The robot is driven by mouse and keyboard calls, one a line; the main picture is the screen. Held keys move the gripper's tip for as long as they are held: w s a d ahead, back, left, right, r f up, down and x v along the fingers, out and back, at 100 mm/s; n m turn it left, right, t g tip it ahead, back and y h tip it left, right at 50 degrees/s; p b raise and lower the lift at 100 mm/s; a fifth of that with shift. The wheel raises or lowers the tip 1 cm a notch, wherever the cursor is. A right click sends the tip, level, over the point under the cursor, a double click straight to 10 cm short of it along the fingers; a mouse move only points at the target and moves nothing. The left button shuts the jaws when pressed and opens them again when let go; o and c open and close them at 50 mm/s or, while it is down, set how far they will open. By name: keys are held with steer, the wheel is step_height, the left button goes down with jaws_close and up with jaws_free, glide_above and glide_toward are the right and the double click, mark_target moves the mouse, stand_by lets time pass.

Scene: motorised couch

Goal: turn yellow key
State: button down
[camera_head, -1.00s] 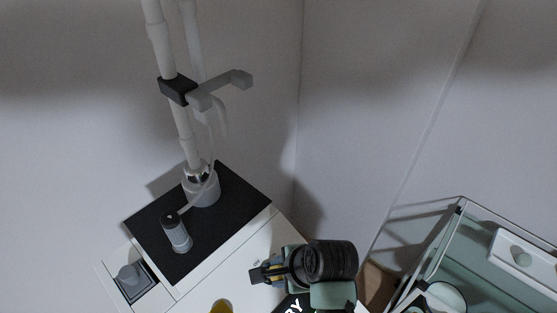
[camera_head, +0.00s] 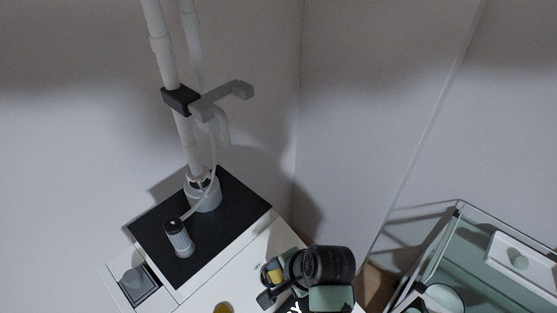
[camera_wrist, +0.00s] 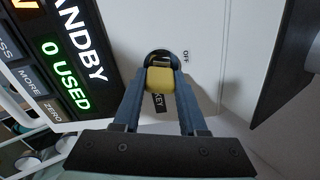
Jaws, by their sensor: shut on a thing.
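The yellow key (camera_wrist: 160,80) is in the middle of the wrist view, in front of a dark round lock (camera_wrist: 159,56) on a white panel. An "OFF" label is beside the lock and a "KEY" label is partly hidden behind the key. My gripper (camera_wrist: 161,86) is shut on the key, with one blue finger at each side of it. In the head view the yellow key (camera_head: 275,275) shows as a small patch by my gripper (camera_head: 271,279) at the panel's right part.
A lit display (camera_wrist: 68,60) reading "STANDBY" and "0 USED" is left of the lock. A black mat (camera_head: 181,226) with a grey cylinder and a pole base lies behind. A yellow object (camera_head: 223,309) is at the bottom edge. A glass cart (camera_head: 480,260) stands at the right.

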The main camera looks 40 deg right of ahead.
steer(key=shift+n+p, duration=0.35)
steer(key=shift+n, duration=0.35)
steer(key=c, duration=0.9)
jaws_free()
steer(key=shift+n, duration=0.3)
steer(key=o, duration=0.5)
steer(key=b+v, duration=0.1)
steer(key=v, duration=1.2)
